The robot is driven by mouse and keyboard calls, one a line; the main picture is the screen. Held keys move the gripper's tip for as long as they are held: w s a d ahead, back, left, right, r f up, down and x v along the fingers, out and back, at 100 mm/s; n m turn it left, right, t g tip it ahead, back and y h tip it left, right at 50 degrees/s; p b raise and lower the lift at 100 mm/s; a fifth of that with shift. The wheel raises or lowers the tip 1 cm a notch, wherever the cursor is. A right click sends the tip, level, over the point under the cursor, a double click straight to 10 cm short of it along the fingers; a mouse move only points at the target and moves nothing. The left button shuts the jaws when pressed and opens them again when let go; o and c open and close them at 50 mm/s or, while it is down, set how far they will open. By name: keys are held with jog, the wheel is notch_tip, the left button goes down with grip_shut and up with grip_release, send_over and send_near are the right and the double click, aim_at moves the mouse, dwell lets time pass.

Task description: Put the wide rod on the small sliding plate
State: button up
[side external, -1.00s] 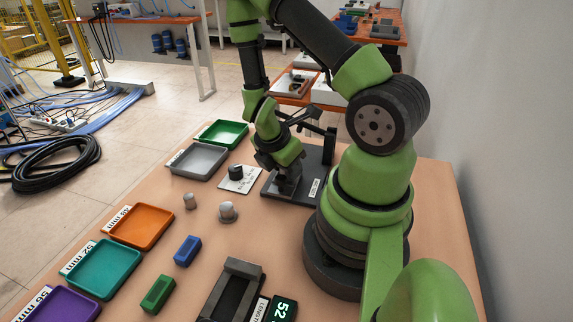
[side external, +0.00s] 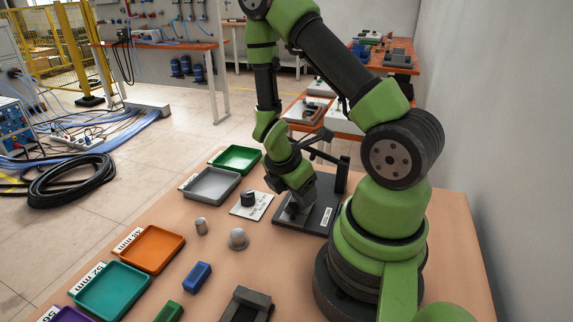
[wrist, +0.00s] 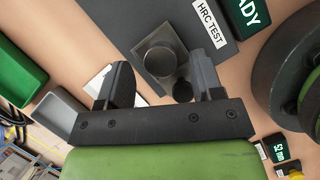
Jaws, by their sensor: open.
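My gripper (side external: 292,207) points down over the dark base of the test station (side external: 318,216); it also shows in the wrist view (wrist: 162,80). Its two fingers are apart. In the wrist view a short, wide grey cylinder (wrist: 160,61) stands on a small square plate (wrist: 172,37), just ahead of and between the fingertips; no finger clearly touches it. This looks like the wide rod on the small sliding plate, but I cannot be sure. A smaller dark round part (wrist: 182,91) lies near the right finger. In the side view the gripper hides this spot.
A dark cylinder (side external: 248,199) stands on a white card (side external: 262,207). Grey (side external: 213,185), green (side external: 237,158) and orange (side external: 153,248) trays line the left edge. A blue block (side external: 197,277) lies nearer.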

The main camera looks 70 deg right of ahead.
jog(key=w+a+r+m+t+y, duration=0.15)
jog(key=a+r+m, duration=0.25)
jog(key=r, duration=0.5)
jog(key=a+r+m+t, duration=0.2)
jog(key=a+r+m, duration=0.2)
jog(key=r, duration=0.5)
jog(key=s+a+r+m+t+y, duration=0.4)
jog(key=a+r+m+t, duration=0.1)
jog(key=a+r+m, duration=0.3)
jog(key=shift+r+m+t, duration=0.2)
jog(key=shift+m+t, duration=0.1)
jog(key=shift+t, duration=0.05)
